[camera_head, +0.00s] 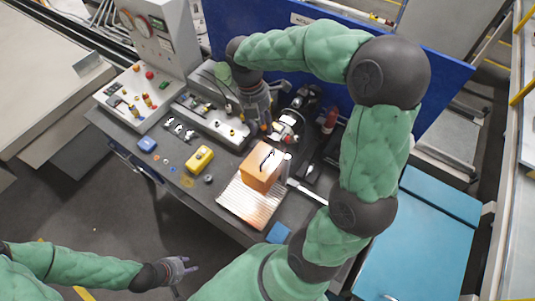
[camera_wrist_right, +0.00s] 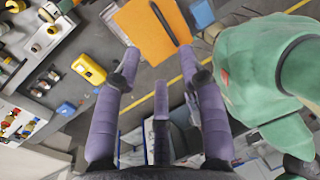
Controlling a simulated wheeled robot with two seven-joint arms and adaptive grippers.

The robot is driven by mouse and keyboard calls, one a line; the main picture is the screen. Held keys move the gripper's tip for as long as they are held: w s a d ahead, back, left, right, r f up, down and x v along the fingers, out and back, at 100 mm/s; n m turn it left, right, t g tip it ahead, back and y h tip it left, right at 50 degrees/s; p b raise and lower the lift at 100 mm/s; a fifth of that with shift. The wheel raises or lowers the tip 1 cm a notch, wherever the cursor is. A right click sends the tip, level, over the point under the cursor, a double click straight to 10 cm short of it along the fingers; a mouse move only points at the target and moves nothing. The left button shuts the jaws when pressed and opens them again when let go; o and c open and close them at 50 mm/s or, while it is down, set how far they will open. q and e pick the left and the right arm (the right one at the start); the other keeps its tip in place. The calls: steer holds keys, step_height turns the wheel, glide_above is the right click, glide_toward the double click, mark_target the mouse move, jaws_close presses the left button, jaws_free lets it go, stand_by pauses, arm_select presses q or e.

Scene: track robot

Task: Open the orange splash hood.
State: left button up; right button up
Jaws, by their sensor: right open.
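The orange splash hood (camera_head: 261,168) is a box-shaped cover on the dark workbench, behind a pale ribbed tray. A thin dark handle (camera_head: 268,157) runs across its top face. In the right wrist view the hood (camera_wrist_right: 143,38) fills the top middle, and its dark handle (camera_wrist_right: 164,22) is near the upper edge. My right gripper (camera_head: 262,122) is open and empty above and behind the hood, with a visible gap to it. Its spread purple fingers (camera_wrist_right: 159,66) point toward the hood in the wrist view. My left gripper (camera_head: 184,266) is open and empty, low and away from the bench.
A yellow box (camera_head: 199,159) and a blue block (camera_head: 147,145) lie left of the hood. The ribbed tray (camera_head: 244,210) is in front of it. A blue panel (camera_head: 232,45) stands behind the bench. A control console (camera_head: 136,97) stands at left. My right arm arches over the bench's right side.

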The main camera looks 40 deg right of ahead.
glide_above(268, 148)
steer(key=s+a, duration=0.3)
step_height(268, 148, down, 11)
steer(key=shift+d+r, duration=0.1)
jaws_close()
